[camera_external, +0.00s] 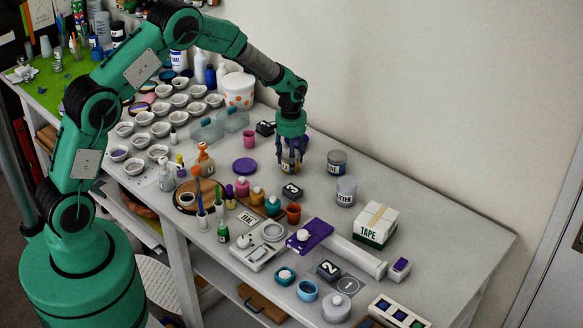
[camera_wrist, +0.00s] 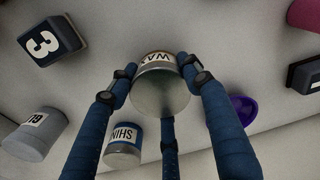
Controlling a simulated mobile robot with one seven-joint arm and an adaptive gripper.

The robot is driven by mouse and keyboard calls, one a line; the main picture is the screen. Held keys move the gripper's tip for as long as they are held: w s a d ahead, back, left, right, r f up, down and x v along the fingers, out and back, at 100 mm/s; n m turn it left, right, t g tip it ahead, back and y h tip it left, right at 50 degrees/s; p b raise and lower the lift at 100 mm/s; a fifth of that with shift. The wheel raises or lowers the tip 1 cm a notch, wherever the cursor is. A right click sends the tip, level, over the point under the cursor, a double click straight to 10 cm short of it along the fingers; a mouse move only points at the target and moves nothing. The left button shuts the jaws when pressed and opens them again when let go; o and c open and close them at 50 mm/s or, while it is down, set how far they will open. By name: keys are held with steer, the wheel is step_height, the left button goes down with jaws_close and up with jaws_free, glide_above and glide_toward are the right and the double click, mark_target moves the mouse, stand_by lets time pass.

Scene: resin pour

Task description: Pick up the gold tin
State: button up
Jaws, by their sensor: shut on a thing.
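The gold tin (camera_wrist: 162,92) is a short round tin with a dull metallic lid and a white label on which "WA" can be read. It sits between the three blue fingers of my gripper (camera_wrist: 160,82) in the wrist view, and the fingers press on its side. In the external view my gripper (camera_external: 290,150) points straight down around the tin (camera_external: 290,166), which is partly hidden by the fingers. The tin is upright, at or just above the white table; I cannot tell whether it touches.
Near the tin stand a blue-labelled tin (camera_external: 337,162), a grey lettered jar (camera_external: 346,190), a dark block marked 3 (camera_external: 292,192), a purple disc (camera_external: 245,166) and a pink cup (camera_external: 249,139). A purple bowl (camera_wrist: 230,112) is close by.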

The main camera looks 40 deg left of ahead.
steer(key=shift+r, duration=0.1)
step_height(320, 180, up, 10)
steer(key=shift+f+p, duration=0.1)
steer(key=shift+p, duration=0.4)
steer(key=shift+c, duration=0.2)
